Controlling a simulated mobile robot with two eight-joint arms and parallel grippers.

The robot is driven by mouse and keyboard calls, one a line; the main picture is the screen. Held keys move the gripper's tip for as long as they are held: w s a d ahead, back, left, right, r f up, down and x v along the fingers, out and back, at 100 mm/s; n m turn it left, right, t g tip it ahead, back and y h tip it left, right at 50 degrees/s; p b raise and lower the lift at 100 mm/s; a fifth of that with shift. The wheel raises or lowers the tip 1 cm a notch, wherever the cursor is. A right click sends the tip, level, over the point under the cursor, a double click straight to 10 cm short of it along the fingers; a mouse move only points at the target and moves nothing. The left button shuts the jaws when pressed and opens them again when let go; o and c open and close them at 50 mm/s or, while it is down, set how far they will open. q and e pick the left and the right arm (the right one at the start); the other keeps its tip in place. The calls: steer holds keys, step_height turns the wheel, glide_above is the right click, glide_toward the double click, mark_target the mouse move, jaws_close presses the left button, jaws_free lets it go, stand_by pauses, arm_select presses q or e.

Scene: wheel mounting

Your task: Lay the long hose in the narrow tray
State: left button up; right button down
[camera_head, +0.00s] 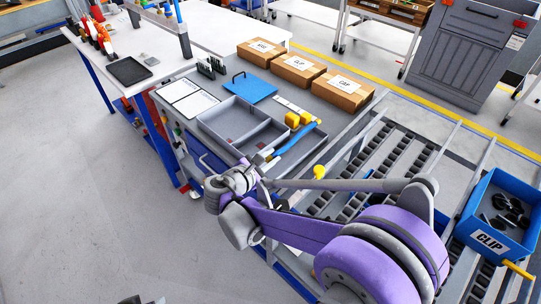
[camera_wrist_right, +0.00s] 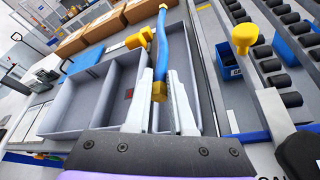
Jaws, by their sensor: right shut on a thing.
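A blue hose (camera_head: 296,140) with yellow end fittings is held in my right gripper (camera_head: 262,163). In the right wrist view my right gripper (camera_wrist_right: 159,104) has its two pale fingers on either side of the hose's near brass fitting. The rest of the blue hose (camera_wrist_right: 162,50) points away from me, tilted up over the right part of the grey tray. The grey tray (camera_head: 236,140) lies on the workbench and has compartments split by dividers. Its walls also show in the right wrist view (camera_wrist_right: 100,72). At the head view's bottom edge a dark and pale sliver may be my left gripper (camera_head: 142,300).
Three cardboard boxes (camera_head: 299,68) stand behind the tray, with a blue clipboard-like plate (camera_head: 250,88) before them. Yellow pieces (camera_head: 293,120) sit beside the hose. A roller rack (camera_head: 370,150) lies to the right, with a blue CLIP bin (camera_head: 492,238).

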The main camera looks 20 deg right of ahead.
mark_target(271, 178)
steer(key=shift+f+b, duration=2.05)
steer(key=shift+f, duration=0.9)
steer(key=c, duration=0.7)
jaws_free()
steer(key=shift+f, duration=0.1)
steer(key=shift+s, duration=0.1)
steer(key=v, duration=1)
steer(key=shift+a+r, duration=0.3)
steer(key=shift+a, duration=0.1)
